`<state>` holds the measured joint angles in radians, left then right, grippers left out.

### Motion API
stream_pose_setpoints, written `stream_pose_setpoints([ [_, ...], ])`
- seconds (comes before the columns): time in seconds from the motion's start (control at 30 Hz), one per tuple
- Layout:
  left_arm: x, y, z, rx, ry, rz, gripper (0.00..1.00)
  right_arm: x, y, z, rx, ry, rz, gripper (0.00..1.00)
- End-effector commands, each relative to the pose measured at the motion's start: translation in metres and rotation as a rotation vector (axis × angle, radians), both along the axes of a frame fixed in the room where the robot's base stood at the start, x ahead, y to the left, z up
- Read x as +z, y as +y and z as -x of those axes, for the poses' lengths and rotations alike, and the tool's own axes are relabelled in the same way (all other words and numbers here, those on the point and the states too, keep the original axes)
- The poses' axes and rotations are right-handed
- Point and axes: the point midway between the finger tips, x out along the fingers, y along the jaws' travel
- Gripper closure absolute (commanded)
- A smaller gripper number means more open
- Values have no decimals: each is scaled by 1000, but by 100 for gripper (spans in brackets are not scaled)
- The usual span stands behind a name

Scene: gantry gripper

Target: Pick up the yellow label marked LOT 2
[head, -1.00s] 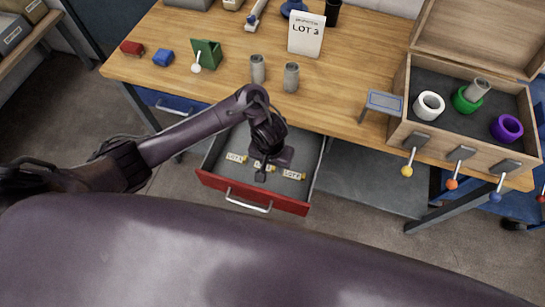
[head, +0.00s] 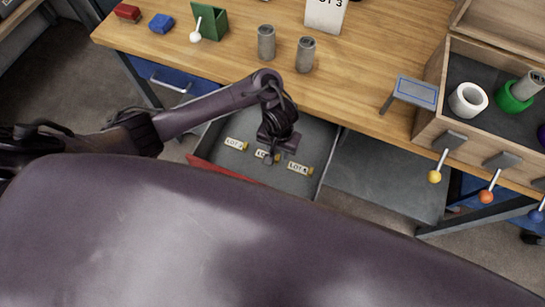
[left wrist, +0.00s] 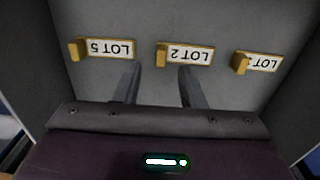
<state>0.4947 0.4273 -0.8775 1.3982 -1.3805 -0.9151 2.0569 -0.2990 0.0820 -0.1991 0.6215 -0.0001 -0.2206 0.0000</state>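The yellow label marked LOT 2 (left wrist: 185,54) lies in the middle of a row of three in an open drawer. In the left wrist view its text is upside down, with a yellow tab at its left end. In the head view the same label (head: 262,155) is partly hidden by my gripper. In the head view my left gripper (head: 269,159) hangs over the drawer's middle. My right gripper does not show.
The LOT 5 label (left wrist: 108,48) lies on one side, another label (left wrist: 262,63) on the other, its number unclear. The drawer's walls and red front (head: 208,168) enclose them. The wooden tabletop (head: 345,75) with grey cylinders (head: 266,43) stands just behind.

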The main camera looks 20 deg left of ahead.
Motion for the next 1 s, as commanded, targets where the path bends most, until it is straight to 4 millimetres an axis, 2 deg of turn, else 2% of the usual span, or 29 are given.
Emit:
stream_pose_setpoints([
  [0.03,-10,2,2,2,2,-3,64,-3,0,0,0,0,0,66],
  [0.2,-34,2,3,1,1,-2,64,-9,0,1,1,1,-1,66],
  [0.33,-42,2,3,1,0,-2,64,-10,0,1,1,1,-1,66],
  [0.53,-42,2,3,0,-1,-1,64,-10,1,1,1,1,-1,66],
  [0.57,-42,2,3,0,-1,-1,65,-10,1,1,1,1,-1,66],
  [0.83,-42,1,3,0,-1,-1,100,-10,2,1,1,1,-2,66],
  [1.0,-41,1,3,0,-1,-1,100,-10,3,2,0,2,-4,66],
])
